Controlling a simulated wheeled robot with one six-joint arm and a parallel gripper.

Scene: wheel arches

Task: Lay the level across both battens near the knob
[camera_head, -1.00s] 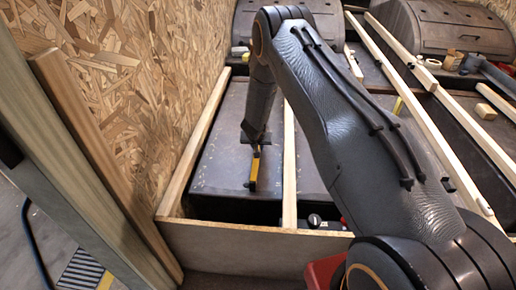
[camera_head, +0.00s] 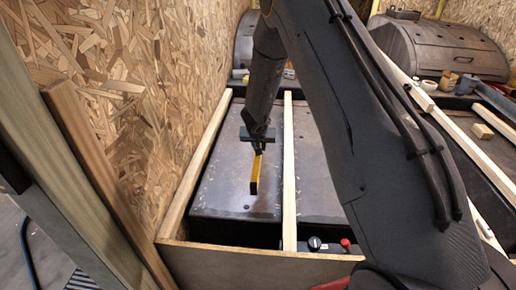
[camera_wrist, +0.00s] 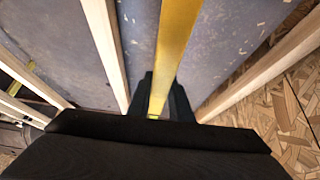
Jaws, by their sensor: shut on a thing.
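My gripper (camera_head: 258,148) is shut on the yellow level (camera_head: 254,178), also seen in the wrist view (camera_wrist: 174,45). The level runs roughly lengthwise with the battens, over the dark panel between them. It seems held above the panel; the gap is unclear. One pale batten (camera_head: 203,160) runs along the chipboard wall, and the other batten (camera_head: 289,165) lies to the right of the level. Both show in the wrist view, at right (camera_wrist: 268,68) and left (camera_wrist: 104,45). A black knob (camera_head: 314,243) with a pale spot sits near the second batten's front end.
A red knob (camera_head: 346,244) is right of the black one. A front board (camera_head: 235,265) closes the near end. The chipboard wall (camera_head: 150,90) rises at left. A wheel arch (camera_head: 440,45), a wood block (camera_head: 482,131) and more timber lie to the right.

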